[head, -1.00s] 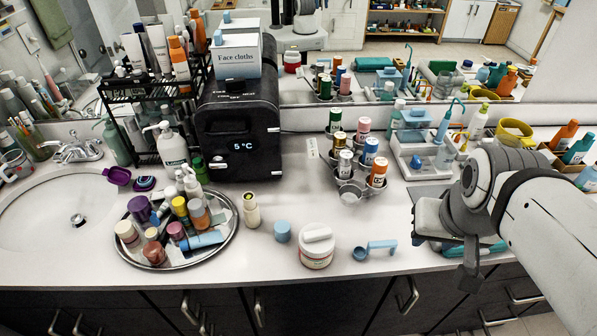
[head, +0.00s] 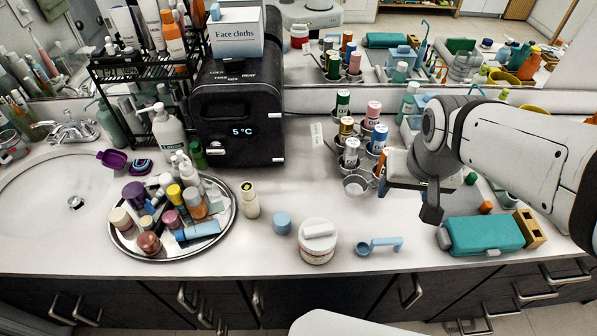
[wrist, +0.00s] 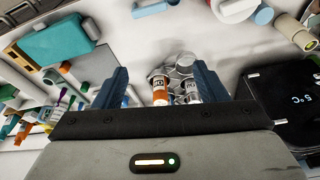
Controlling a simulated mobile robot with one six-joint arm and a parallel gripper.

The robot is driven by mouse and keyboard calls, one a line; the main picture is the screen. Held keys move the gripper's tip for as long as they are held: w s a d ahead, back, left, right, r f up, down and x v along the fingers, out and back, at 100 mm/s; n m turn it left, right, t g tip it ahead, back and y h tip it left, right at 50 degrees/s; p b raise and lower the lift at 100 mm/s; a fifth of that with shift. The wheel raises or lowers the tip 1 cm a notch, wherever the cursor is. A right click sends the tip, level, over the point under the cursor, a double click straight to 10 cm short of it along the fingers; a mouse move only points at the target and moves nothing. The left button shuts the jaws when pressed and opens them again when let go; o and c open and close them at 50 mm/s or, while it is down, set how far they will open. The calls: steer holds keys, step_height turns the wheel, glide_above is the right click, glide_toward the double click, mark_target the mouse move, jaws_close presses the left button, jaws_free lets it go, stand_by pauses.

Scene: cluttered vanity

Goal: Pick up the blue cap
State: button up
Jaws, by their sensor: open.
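The blue cap (head: 282,222) is a small pale-blue cylinder standing on the counter between the cream bottle (head: 251,199) and the white jar (head: 317,240). It also shows at the top right of the wrist view (wrist: 264,16), beside the jar. My gripper (head: 432,200) is over the right part of the counter, well to the right of the cap and touching neither it nor the jar. In the wrist view my two dark-blue fingers (wrist: 158,88) are spread apart. Bottles in a holder show beyond them, and nothing is seen held.
A round tray (head: 232,232) crowded with bottles lies left of the cap. A blue scoop (head: 380,245) lies right of the jar. A wire holder (head: 356,186) of bottles and a black box (head: 238,130) stand behind. A teal case (head: 482,234) lies at right. The front counter strip is clear.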

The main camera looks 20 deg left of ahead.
steer(key=w+a+f+n+g, duration=0.1)
steer(key=w+a+f, duration=0.1)
steer(key=a+f, duration=0.3)
steer(key=w+a+f+n, duration=0.1)
steer(key=w+a+f, duration=0.15)
steer(key=a, duration=0.55)
steer(key=n, duration=0.2)
glide_above(282, 218)
steer(key=d, duration=0.2)
steer(key=shift+g, duration=0.4)
steer(key=f, duration=0.8)
steer(key=shift+s+a+f, duration=0.25)
steer(key=shift+s+f, duration=0.05)
steer(key=shift+f, duration=0.1)
steer(key=shift+a+f, duration=0.15)
steer(key=shift+f, duration=0.2)
steer(key=shift+w+a+f+p, duration=0.1)
steer(key=shift+a+f+p, duration=0.15)
steer(key=shift+f, duration=0.95)
steer(key=shift+w+a+f+p, duration=0.15)
steer(key=shift+f+p, duration=0.1)
steer(key=shift+f, duration=0.95)
steer(key=shift+w+a+f+p, duration=0.1)
steer(key=shift+a+f+p, duration=0.15)
steer(key=shift+f, duration=0.95)
steer(key=shift+d, duration=0.1)
steer(key=shift+c, duration=0.6)
steer(key=c, duration=0.9)
